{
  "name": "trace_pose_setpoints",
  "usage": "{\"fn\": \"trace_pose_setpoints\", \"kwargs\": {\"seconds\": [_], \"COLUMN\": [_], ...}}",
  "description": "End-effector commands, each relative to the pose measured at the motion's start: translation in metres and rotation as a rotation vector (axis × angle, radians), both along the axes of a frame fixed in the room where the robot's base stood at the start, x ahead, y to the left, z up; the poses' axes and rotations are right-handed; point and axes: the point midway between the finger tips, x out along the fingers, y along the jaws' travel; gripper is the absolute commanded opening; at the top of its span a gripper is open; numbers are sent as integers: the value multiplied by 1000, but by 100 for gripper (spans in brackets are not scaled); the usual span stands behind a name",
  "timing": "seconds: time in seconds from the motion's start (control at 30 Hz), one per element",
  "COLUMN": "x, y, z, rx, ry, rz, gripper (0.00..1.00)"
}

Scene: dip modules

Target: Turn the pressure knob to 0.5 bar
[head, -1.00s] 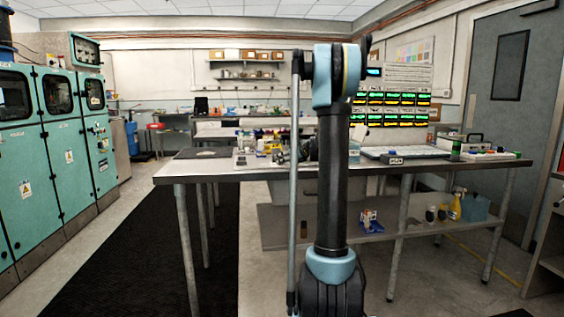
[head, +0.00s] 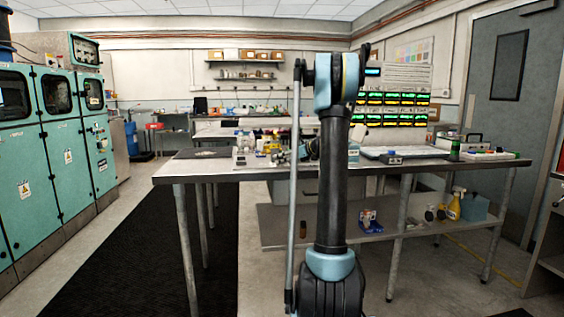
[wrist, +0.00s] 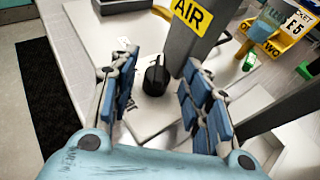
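In the wrist view my gripper (wrist: 152,108) is open, with its blue-padded fingers spread apart. A small black knob (wrist: 156,76) with a raised ridge shows between and beyond the fingertips, apart from them. It sits on a pale plate (wrist: 140,112). A grey post with a yellow AIR label (wrist: 193,14) stands just right of the knob. I cannot read any pressure scale or value. In the head view my arm hides much of the middle of the bench, and the gripper and knob cannot be made out clearly.
The bench (head: 230,174) carries several small items. A yellow bin (wrist: 268,44) and a green-labelled item (wrist: 250,62) lie to the right of the post. A large grey beam (wrist: 285,108) is close to the right finger. Teal cabinets (head: 75,165) stand at the left.

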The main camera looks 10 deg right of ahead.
Motion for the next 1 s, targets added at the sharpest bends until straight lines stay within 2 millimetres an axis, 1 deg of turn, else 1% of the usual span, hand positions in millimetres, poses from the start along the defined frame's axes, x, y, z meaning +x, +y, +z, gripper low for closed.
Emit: {"fn": "trace_pose_setpoints", "kwargs": {"seconds": [0.23,0.37,0.47,0.8,1.0], "x": [-1,-7,-16,-53,-67], "y": [0,-8,-19,-64,-80], "z": [0,4,10,34,42], "rx": [0,0,0,1,1], "ry": [0,1,1,2,1], "rz": [1,0,-3,-3,0], "gripper": [44,44,44,44,44]}}
